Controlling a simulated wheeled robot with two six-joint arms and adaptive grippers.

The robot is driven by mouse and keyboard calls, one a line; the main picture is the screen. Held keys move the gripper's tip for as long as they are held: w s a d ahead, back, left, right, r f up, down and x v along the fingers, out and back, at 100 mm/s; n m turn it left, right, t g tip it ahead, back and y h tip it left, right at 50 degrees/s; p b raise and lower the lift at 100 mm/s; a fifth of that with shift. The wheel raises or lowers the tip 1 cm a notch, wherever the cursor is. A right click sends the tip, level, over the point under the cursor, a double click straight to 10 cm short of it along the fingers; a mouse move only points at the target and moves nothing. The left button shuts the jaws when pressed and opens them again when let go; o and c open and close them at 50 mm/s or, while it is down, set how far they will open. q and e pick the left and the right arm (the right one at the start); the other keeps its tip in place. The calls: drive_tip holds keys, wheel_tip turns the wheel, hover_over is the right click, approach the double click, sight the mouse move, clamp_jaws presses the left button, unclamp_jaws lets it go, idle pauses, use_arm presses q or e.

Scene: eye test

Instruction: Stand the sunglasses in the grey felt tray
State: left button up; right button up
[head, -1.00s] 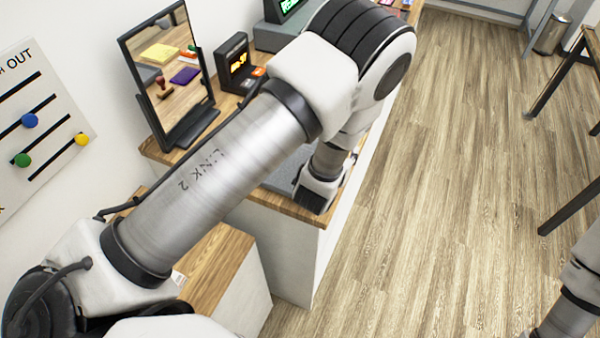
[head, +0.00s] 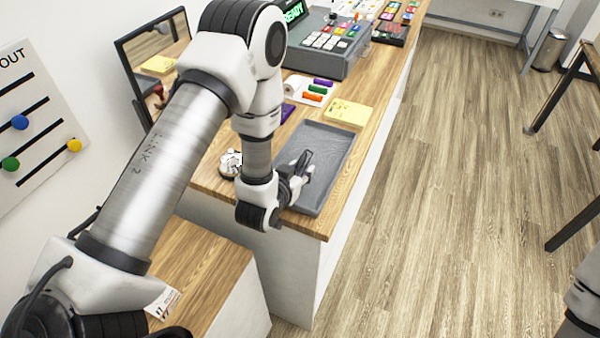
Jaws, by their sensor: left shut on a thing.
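The grey felt tray (head: 333,153) lies on the wooden counter, right of my left forearm. My left gripper (head: 304,172) is low over the left part of the tray and is shut on a small dark thing (head: 302,160). This looks like the sunglasses, but it is small and partly hidden by the gripper, so its shape and tilt are hard to tell. I cannot tell whether it touches the tray floor. The right part of the tray is bare. My right gripper is out of view; only part of my right arm shows at the lower right edge.
A mirror (head: 150,55) stands at the back left. A small white and dark item (head: 231,163) sits left of my wrist. The counter's right edge is close to the tray.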

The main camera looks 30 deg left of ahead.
use_arm(q)
drive_tip(key=shift+s+f, duration=0.1)
drive_tip(key=shift+f, duration=0.05)
drive_tip(key=o, duration=0.9)
